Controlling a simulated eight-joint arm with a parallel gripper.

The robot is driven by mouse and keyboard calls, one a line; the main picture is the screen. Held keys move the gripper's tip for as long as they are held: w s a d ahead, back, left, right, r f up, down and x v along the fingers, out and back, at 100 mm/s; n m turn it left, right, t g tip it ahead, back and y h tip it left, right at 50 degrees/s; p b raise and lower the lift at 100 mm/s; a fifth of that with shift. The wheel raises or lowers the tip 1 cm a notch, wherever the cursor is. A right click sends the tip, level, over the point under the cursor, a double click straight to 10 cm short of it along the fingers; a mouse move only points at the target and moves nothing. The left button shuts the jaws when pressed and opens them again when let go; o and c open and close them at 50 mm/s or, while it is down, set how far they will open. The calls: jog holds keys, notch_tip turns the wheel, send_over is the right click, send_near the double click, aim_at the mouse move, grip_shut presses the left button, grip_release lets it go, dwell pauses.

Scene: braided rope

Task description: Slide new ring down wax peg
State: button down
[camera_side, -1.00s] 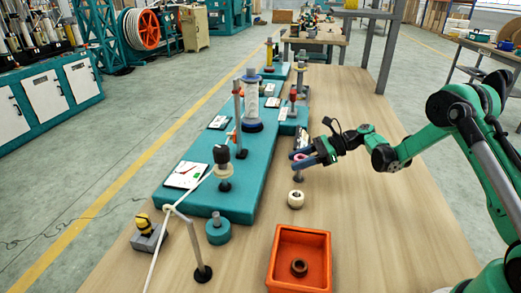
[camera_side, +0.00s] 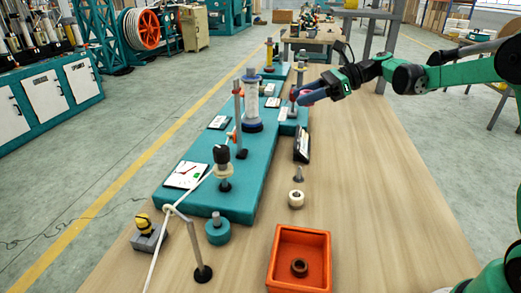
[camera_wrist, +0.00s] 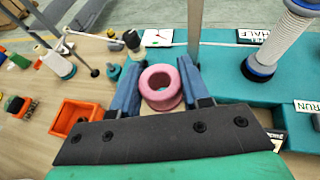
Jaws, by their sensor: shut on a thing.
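My gripper (camera_side: 304,95) is raised over the table at the far right part of the teal base. In the wrist view its two blue fingers (camera_wrist: 158,85) are shut on a pink ring (camera_wrist: 160,102), one on each side, with the ring's hole facing the camera. In the side view the ring is mostly hidden by the fingers. A peg (camera_side: 292,110), which may be the wax peg, stands upright on the teal base just beside and partly behind the fingertips. I cannot tell whether the ring is over it. A short grey peg (camera_side: 299,175) stands bare on the table.
The teal base (camera_side: 245,180) carries several posts, cards and a white spool (camera_side: 250,98). A cream ring (camera_side: 296,199) and an orange tray (camera_side: 275,270) lie nearer. The wooden table (camera_side: 370,200) is clear to the right.

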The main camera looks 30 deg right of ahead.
dwell(0.4)
jog(key=n+g+y, duration=0.2)
jog(key=n+g, duration=0.4)
jog(key=g, duration=0.1)
send_over(214, 214)
notch_tip(214, 214, down, 7)
jog(key=shift+f, duration=0.1)
jog(key=shift+f, duration=2.8)
jog(key=shift+f, duration=2.15)
jog(key=shift+c, duration=1.7)
grip_release()
